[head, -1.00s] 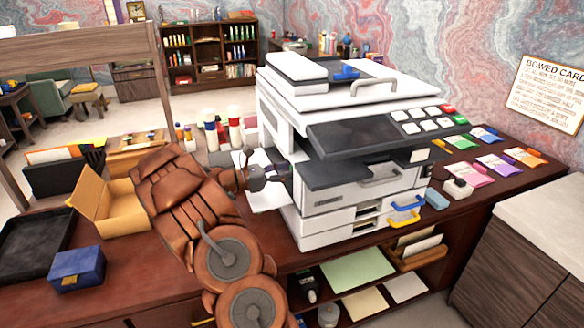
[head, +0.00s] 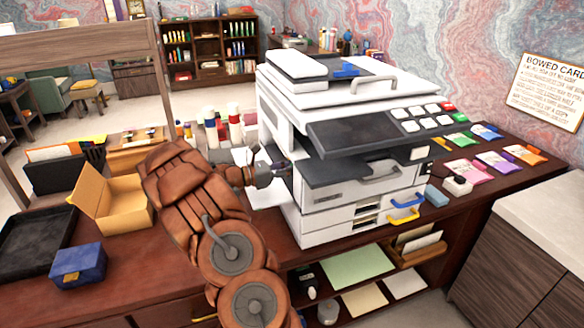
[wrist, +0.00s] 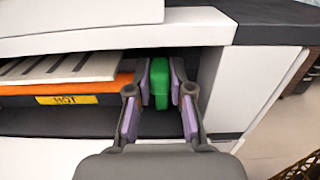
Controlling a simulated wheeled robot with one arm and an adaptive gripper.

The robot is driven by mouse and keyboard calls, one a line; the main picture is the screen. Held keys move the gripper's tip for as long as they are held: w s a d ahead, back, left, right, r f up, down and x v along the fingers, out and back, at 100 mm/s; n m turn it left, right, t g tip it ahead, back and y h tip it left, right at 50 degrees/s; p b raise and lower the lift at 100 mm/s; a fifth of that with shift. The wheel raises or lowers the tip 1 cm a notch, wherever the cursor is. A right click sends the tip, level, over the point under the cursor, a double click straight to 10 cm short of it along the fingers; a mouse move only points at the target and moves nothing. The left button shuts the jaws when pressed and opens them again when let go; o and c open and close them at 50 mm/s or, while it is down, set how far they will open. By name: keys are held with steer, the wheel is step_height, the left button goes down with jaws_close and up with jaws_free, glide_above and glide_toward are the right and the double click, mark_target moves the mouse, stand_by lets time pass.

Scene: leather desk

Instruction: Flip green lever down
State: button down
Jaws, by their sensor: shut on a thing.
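The green lever (wrist: 160,82) shows in the wrist view inside an opening in the side of the white copier (head: 300,195). My gripper (wrist: 160,90) has its two purple-padded fingers on either side of the lever, shut on it. The lever stands upright between the fingertips. In the head view my gripper (head: 281,170) is at the copier's left side, and the lever is hidden there.
In the wrist view an orange part with a yellow "HOT" label (wrist: 68,99) lies left of the lever. The copier's white side panel (wrist: 240,95) is close on the right. An open cardboard box (head: 112,207) and a blue box (head: 78,266) sit on the desk.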

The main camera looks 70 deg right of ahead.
stand_by(0.4)
steer(key=shift+w+f+b, duration=0.15)
steer(key=shift+f+b, duration=0.1)
steer(key=shift+b, duration=0.25)
steer(key=shift+w+a+g+h+b, duration=0.25)
steer(key=shift+g+h+b, duration=0.1)
steer(key=shift+g+h, duration=0.25)
steer(key=shift+s+r, duration=0.1)
steer(key=c, duration=1)
jaws_free()
steer(key=shift+c, duration=0.2)
steer(key=v, duration=1.2)
steer(key=shift+r, duration=0.1)
